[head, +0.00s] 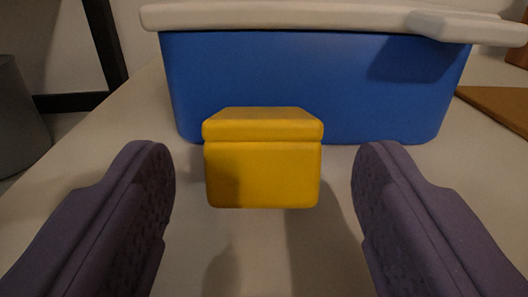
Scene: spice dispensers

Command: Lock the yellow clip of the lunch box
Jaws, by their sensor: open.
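The blue lunch box (310,85) with a cream lid (300,18) stands on the table at the top of the head view. The yellow clip (262,172) is in front of the box's lower front wall, below the lid rim and apart from it. How the clip joins the box is hidden behind it. My gripper (262,185) is open, with one dark purple finger to the left of the clip and one to the right. Gaps show between the clip and both fingers, and nothing is held.
A brown board (497,108) lies at the right edge. A grey container (18,120) and a black frame (106,45) stand beyond the table's left edge.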

